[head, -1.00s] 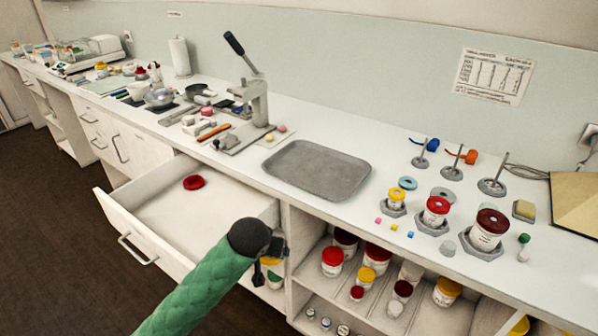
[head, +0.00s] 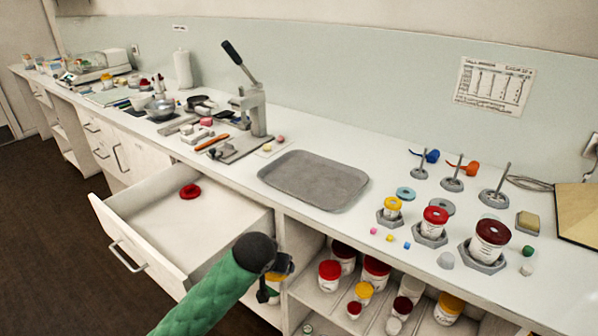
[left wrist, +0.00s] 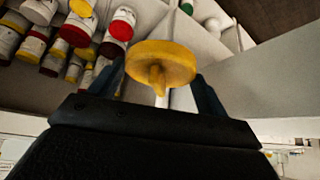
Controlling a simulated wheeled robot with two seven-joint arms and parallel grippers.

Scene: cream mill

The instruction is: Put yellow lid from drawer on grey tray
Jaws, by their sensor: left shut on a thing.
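The yellow lid (left wrist: 163,62) is held between the two fingers of my left gripper (left wrist: 160,85) in the left wrist view, with its knob-like stem toward the palm. In the head view my left gripper (head: 278,272) is at the right front of the open drawer (head: 150,225), beside the open shelf and below counter height. The lid is mostly hidden there by my wrist. The grey tray (head: 313,181) lies flat and empty on the counter, above and behind the gripper. My right gripper is not in view.
A red lid (head: 190,191) lies in the drawer. Lidded jars, including a red-topped one (head: 329,275), fill the shelf below the counter. Right of the tray stand jars on grey hexagonal bases (head: 431,236) and small cubes. A lever press (head: 252,105) stands left of the tray.

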